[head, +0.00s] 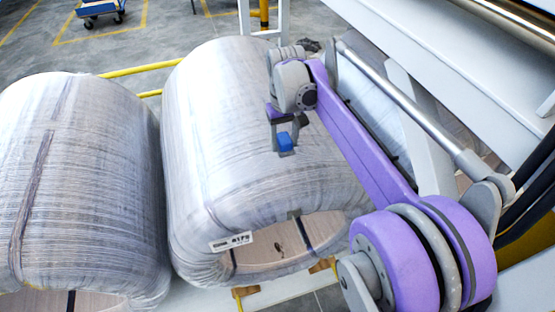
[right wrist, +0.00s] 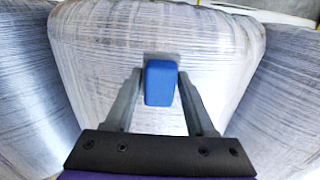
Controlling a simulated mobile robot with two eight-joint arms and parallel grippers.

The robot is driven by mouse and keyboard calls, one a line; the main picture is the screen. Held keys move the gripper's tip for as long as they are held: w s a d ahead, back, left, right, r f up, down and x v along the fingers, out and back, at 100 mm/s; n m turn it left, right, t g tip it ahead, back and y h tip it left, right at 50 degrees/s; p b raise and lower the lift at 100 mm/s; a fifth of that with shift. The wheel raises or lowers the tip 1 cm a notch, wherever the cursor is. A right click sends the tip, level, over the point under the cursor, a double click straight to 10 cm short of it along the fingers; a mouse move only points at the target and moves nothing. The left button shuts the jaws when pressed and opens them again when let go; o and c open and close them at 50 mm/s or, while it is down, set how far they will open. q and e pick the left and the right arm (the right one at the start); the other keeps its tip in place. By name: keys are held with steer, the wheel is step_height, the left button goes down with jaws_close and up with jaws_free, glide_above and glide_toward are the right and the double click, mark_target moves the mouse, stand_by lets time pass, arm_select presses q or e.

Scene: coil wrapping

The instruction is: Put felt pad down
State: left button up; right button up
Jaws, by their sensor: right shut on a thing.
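My right gripper (head: 285,133) is in front of the middle wrapped coil (head: 215,140). It is shut on a small blue block (head: 286,142), which I take to be the felt pad or its grip. In the right wrist view the blue block (right wrist: 160,84) sits between the two grey fingers of the gripper (right wrist: 160,90). A flat grey patch shows at the block's far end, against the wrapped coil (right wrist: 100,60). Whether it touches the coil cannot be told. My left gripper is not in view.
Another wrapped coil (head: 80,190) stands close on the left. A white label (head: 231,241) is on the middle coil's lower edge. A white machine frame (head: 450,60) fills the upper right. A yellow rail (head: 140,69) runs behind the coils, with open floor (head: 160,45) beyond.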

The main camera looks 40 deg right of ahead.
glide_above(284, 170)
step_height(284, 170, down, 4)
steer(key=shift+s+f, duration=0.15)
steer(key=shift+f, duration=2.2)
steer(key=shift+f+b, duration=0.2)
steer(key=shift+b, duration=0.15)
steer(key=o, duration=1.2)
steer(key=shift+r, duration=0.1)
steer(key=shift+r, duration=0.1)
